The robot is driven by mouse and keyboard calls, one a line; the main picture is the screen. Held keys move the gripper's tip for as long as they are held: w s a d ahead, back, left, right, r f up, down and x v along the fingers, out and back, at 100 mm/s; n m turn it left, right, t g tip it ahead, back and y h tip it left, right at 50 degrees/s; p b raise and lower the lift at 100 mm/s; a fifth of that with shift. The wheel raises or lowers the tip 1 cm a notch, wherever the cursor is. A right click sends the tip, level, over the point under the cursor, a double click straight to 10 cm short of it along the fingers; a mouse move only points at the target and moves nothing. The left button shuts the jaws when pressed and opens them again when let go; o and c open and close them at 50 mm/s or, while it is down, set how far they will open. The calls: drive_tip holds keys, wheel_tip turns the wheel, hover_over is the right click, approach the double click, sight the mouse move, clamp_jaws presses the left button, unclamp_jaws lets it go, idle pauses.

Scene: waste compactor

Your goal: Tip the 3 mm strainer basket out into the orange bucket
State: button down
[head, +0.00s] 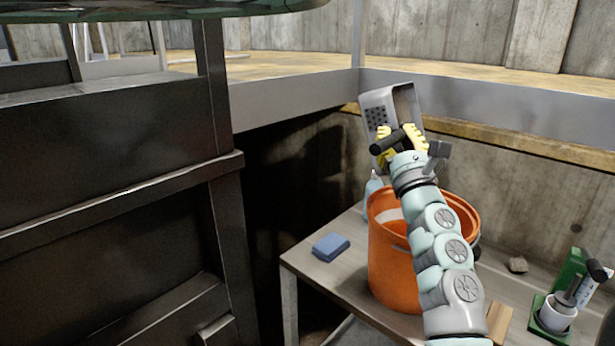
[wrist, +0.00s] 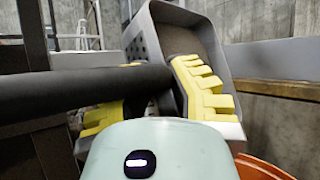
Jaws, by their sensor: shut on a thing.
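The strainer basket (head: 378,108) is a grey metal box with small holes in its side. It is held up above and behind the orange bucket (head: 395,268), tilted, in the head view. My gripper (head: 397,143), with yellow fingers, is shut on it. In the wrist view the basket (wrist: 150,45) stands beyond the yellow fingers (wrist: 160,100), and its inside partly shows. A dark bar crosses in front of the fingers and hides part of the grip. I cannot tell what the basket contains. The bucket's rim shows at the lower right of the wrist view (wrist: 262,166).
The bucket stands on a grey table (head: 315,262). A blue sponge (head: 331,247) lies left of it, and a pale bottle (head: 373,185) stands behind. A large dark metal machine (head: 105,120) fills the left.

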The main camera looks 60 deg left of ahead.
drive_tip(key=shift+w+d+f+m+t+b, duration=0.25)
drive_tip(key=shift+m+t+b, duration=0.45)
drive_tip(key=shift+b, duration=0.8)
drive_tip(key=shift+s+d+f+m+t+b, duration=0.15)
drive_tip(key=shift+d+m+t+b, duration=0.35)
drive_tip(key=shift+b, duration=1)
drive_tip(key=m+t+b, duration=0.1)
drive_tip(key=b, duration=0.1)
drive_tip(key=d+m+t+b, duration=0.1)
drive_tip(key=m+t+b, duration=0.1)
drive_tip(key=b, duration=0.1)
drive_tip(key=m+t+b, duration=0.2)
drive_tip(key=b, duration=0.1)
drive_tip(key=shift+w+d+f+h, duration=0.3)
drive_tip(key=shift+w+f+h, duration=0.05)
drive_tip(key=shift+h, duration=0.05)
drive_tip(key=shift+w+d+r+m+t+h+b, duration=0.1)
drive_tip(key=shift+d+m+t+h+b, duration=0.15)
drive_tip(key=shift+m+t+h+b, duration=0.45)
drive_tip(key=shift+y, duration=0.3)
drive_tip(key=n+g+p, duration=0.2)
drive_tip(key=p, duration=0.1)
drive_tip(key=a+r+n+g+y+p, duration=0.1)
drive_tip(key=n+g+p, duration=0.1)
drive_tip(key=p, duration=0.1)
drive_tip(key=s+a+n+g+y+p, duration=0.1)
drive_tip(key=n+g+p, duration=0.1)
drive_tip(key=p, duration=0.1)
drive_tip(key=shift+a+r+n+g, duration=0.25)
drive_tip(key=shift+n+g, duration=0.05)
